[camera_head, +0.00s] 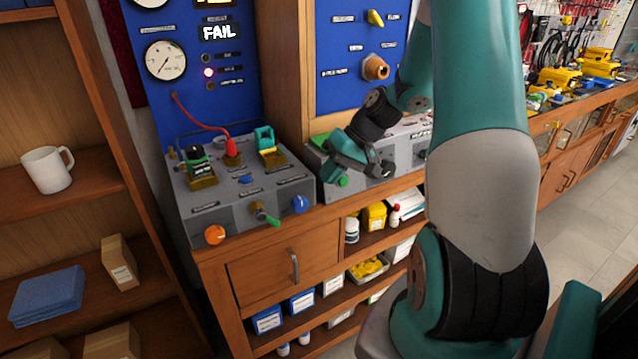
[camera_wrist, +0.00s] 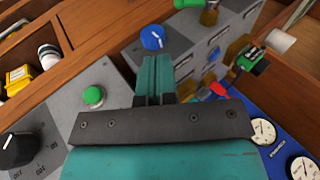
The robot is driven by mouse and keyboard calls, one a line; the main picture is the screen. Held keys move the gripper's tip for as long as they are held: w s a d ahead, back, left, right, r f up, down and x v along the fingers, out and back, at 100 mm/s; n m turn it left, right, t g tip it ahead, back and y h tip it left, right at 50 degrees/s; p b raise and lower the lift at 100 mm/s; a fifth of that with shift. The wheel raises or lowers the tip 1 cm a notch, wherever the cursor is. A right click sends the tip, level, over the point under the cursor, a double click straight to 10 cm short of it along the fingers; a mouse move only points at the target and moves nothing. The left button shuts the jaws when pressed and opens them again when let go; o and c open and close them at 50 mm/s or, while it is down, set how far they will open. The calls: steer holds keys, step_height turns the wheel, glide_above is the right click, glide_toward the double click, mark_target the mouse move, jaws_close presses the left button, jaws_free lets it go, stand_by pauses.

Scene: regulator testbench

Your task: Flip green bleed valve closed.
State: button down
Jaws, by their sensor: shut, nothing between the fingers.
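The green bleed valve (camera_head: 268,217) is a small lever with a green handle and brass body. It sits on the front face of the left grey bench box, and its handle points down and to the right in the head view. Its green handle also shows at the top edge of the wrist view (camera_wrist: 188,3), partly cut off. My gripper (camera_head: 330,172) is over the left end of the right grey box, apart from the valve and to its right. Its teal fingers (camera_wrist: 155,75) are together in the wrist view, with nothing between them.
A blue knob (camera_head: 300,204) lies between the valve and my gripper. An orange knob (camera_head: 214,235) is left of the valve. A green button (camera_head: 343,181) sits just below my gripper. A red hose (camera_head: 203,124) rises from the left box. A display reads FAIL.

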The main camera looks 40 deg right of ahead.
steer(key=s+a+r+n+g+h, duration=0.15)
steer(key=s+a+r+n, duration=0.3)
steer(key=a, duration=0.85)
steer(key=s+a+r+n+g, duration=0.25)
steer(key=a+r, duration=0.35)
steer(key=a, duration=0.7)
steer(key=s+a+r+n, duration=0.2)
steer(key=s+a, duration=0.3)
steer(key=s, duration=0.5)
steer(key=shift+s+n, duration=0.2)
steer(key=shift+n, duration=0.6)
steer(key=shift+r+h, duration=0.1)
steer(key=shift+h, duration=0.15)
